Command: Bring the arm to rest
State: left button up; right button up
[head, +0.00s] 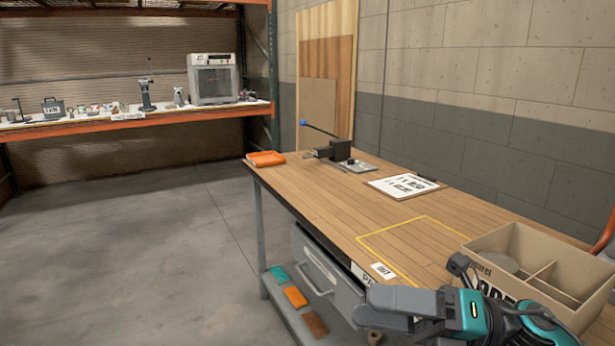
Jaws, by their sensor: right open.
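My right gripper (372,308) shows at the bottom right, with its grey fingers pointing left and its teal and black arm behind it. It is open, and I see nothing held in it. It appears in front of the near edge of the wooden workbench (310,195) and to the left of a cardboard box (560,308). Whether it touches the bench or the box cannot be told. My left gripper is out of view.
On the bench are an orange tray (265,158), a black lever tool (338,150), a clipboard (403,186) and a yellow taped outline (385,235). A grey drawer (322,268) hangs below. A loaded shelf (130,124) stands at back left. The floor (130,250) at left is clear.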

jog(key=w+d+f+m+t+h+p, duration=0.1)
jog(key=w+d+f+m+t+h, duration=0.15)
jog(key=f+m+t+h, duration=0.75)
jog(key=w+d+f+m+t+h+p, duration=0.1)
jog(key=d+f+m+t, duration=0.3)
jog(key=m, duration=1.3)
jog(key=s+d+f+m+g+h, duration=0.1)
jog(key=s+f+m+g+h, duration=0.4)
jog(key=s+f+m, duration=0.6)
notch_tip(320, 180, down, 6)
jog(key=shift+s+d+r+g+h, duration=0.3)
jog(key=shift+s+h, duration=0.5)
jog(key=shift+s, duration=0.2)
